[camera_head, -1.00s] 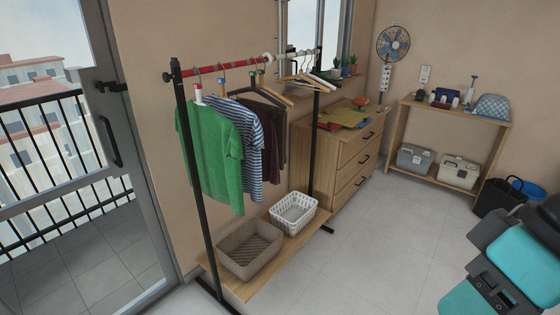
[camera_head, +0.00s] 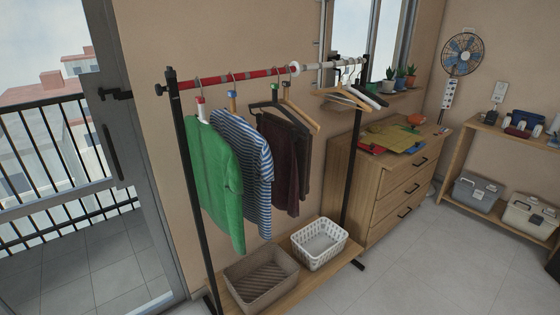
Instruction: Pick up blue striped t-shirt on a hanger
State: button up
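The blue and white striped t-shirt (camera_head: 259,165) hangs on a hanger with a blue collar piece at its hook (camera_head: 232,93), from the red part of the rack's rail (camera_head: 222,79). A green shirt (camera_head: 212,180) hangs just left of it and overlaps its left side. Dark brown garments (camera_head: 287,160) hang just to its right, with a small gap showing low down. My gripper is not in view.
Empty hangers (camera_head: 350,97) hang at the rail's right end. A brown basket (camera_head: 262,281) and a white basket (camera_head: 319,243) sit on the rack's low shelf. A wooden dresser (camera_head: 385,190) stands right of the rack. The floor (camera_head: 420,265) in front of the dresser is clear.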

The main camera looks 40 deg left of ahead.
aim_at(254, 154)
jog(key=u, duration=0.1)
jog(key=i, duration=1.25)
jog(key=u, duration=0.9)
jog(key=i, duration=0.8)
jog(key=u, duration=0.85)
